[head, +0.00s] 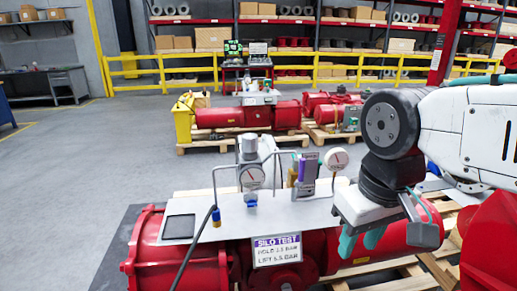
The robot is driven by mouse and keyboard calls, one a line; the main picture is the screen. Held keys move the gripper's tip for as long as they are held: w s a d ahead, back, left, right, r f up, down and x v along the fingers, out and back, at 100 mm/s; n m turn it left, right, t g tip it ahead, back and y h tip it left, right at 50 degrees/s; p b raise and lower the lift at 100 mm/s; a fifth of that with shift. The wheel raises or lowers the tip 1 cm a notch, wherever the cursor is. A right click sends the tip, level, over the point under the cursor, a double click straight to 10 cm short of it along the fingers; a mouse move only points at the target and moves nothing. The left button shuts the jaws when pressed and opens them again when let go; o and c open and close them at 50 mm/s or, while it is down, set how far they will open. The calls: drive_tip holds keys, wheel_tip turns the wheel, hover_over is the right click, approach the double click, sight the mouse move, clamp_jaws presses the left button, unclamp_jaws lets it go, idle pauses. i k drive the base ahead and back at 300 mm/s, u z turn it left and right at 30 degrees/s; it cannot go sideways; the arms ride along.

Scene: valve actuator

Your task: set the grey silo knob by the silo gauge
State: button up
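A grey knob (248,146) tops a regulator on the grey plate of the red actuator. A round white gauge (251,177) faces me just below it; a second round gauge (336,159) stands further right. I cannot tell which is the silo gauge; both dials are too small to read. A sign (277,250) reads "SILO TEST" with hold and lift pressures in bar, its digits unclear. My gripper (361,242) hangs at the right, well apart from the knob, pointing down over the red actuator. Its teal fingers look apart, with nothing seen between them.
A purple-handled valve (301,168) and bent grey tubes stand between knob and gripper. A blue-tipped black hose (215,217) rises at the plate's left. A dark square panel (179,227) lies on the plate (285,216). Another red actuator (248,115) lies on a pallet behind.

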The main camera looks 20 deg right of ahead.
sight(250, 141)
drive_tip(key=u, duration=0.6)
drive_tip(key=i, duration=1.1)
drive_tip(key=z, duration=0.4)
